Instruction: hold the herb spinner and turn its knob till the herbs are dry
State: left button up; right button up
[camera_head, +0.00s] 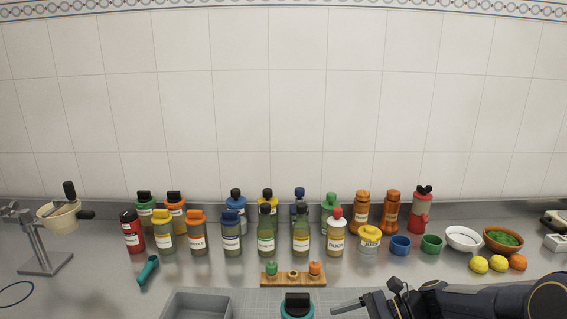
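A teal container with a black knob on top (297,307) stands at the bottom centre, cut off by the picture's edge. It looks like the herb spinner, but its lower part and any herbs inside are hidden. My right gripper (352,305) comes in from the right, low over the counter, its fingers pointing left toward the teal container. A gap shows between them and the container. I cannot tell how far the fingers are apart. My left gripper is not in view. A brown bowl of green herbs (503,240) stands at the right.
Several labelled bottles (265,236) stand in rows behind. A wooden rack (293,281) lies just behind the spinner, and a grey tray (198,305) is left of it. A stand with a cream bowl (60,218) is at far left. Lemons (479,264) lie at right.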

jog(key=shift+w+a+f+m+y, duration=0.25)
jog(key=shift+w+f+m, duration=0.3)
jog(key=shift+f, duration=0.3)
jog(key=shift+w+a+f, duration=0.1)
jog(key=shift+a+f, duration=0.05)
jog(key=b+x, duration=0.3)
jog(key=x, duration=0.4)
jog(key=shift+a, duration=0.3)
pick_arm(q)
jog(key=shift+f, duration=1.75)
pick_arm(e)
jog(key=shift+x, duration=0.95)
jog(key=c, duration=1)
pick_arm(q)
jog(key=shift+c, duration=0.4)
